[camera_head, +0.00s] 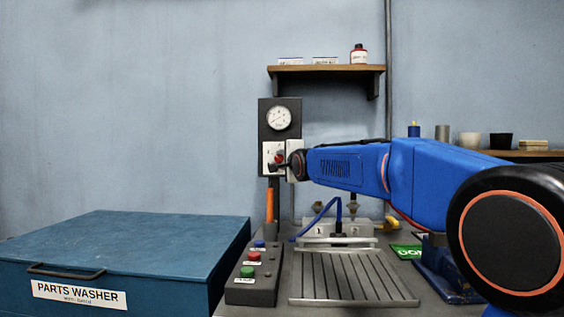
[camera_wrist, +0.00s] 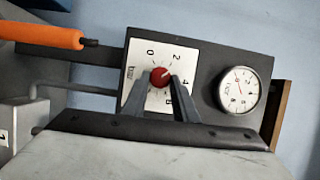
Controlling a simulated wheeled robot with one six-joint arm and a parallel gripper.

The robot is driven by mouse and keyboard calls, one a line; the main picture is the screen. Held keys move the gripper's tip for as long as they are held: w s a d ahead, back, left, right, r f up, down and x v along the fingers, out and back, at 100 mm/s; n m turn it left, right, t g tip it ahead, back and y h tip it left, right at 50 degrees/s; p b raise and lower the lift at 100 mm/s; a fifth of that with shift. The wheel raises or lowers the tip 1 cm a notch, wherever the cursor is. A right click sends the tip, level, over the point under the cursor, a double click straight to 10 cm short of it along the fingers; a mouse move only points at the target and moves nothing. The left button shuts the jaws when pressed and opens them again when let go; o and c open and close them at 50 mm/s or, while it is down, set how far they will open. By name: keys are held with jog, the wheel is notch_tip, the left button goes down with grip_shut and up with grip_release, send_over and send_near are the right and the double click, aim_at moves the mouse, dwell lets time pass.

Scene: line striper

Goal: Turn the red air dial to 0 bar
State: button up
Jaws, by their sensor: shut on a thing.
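The red air dial (camera_wrist: 160,76) sits on a white scale plate (camera_wrist: 136,58) marked 0, 2, 4 and higher, on a dark panel. A small pale mark on the dial seems to point up and right, roughly toward the 2 to 4 side; it is too small to read exactly. My gripper (camera_wrist: 161,82) has its two grey fingers on either side of the dial and is shut on it. In the head view the red dial (camera_head: 279,155) is partly hidden by my gripper (camera_head: 284,160).
A round pressure gauge (camera_wrist: 239,90) with a red needle is beside the scale plate. An orange-handled tool (camera_wrist: 40,34) is near the panel. A button box (camera_head: 252,272), a slotted plate (camera_head: 350,278) and a blue parts washer (camera_head: 120,250) stand below. A shelf (camera_head: 325,68) is above.

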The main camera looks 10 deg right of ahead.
jog(key=n+g, duration=0.1)
jog(key=n, duration=0.2)
jog(key=shift+a+r, duration=0.1)
jog(key=shift+r, duration=0.1)
jog(key=n+g+h, duration=0.1)
jog(key=n, duration=0.2)
jog(key=shift+a+r+g, duration=0.1)
jog(key=shift+r+g, duration=0.05)
jog(key=shift+g, duration=0.15)
jog(key=n, duration=0.1)
jog(key=n+g+h, duration=0.1)
jog(key=n, duration=0.1)
jog(key=shift+w+a+r+h, duration=0.1)
jog(key=shift+w+a+h, duration=0.1)
jog(key=shift+h, duration=0.1)
jog(key=shift+a+n+g+h, duration=0.1)
jog(key=shift+n+g+h, duration=0.3)
jog(key=shift+n+h, duration=0.55)
jog(key=shift+n, duration=0.35)
jog(key=o, duration=1.1)
jog(key=shift+c, duration=0.2)
jog(key=shift+s+r, duration=0.1)
jog(key=shift+r, duration=0.05)
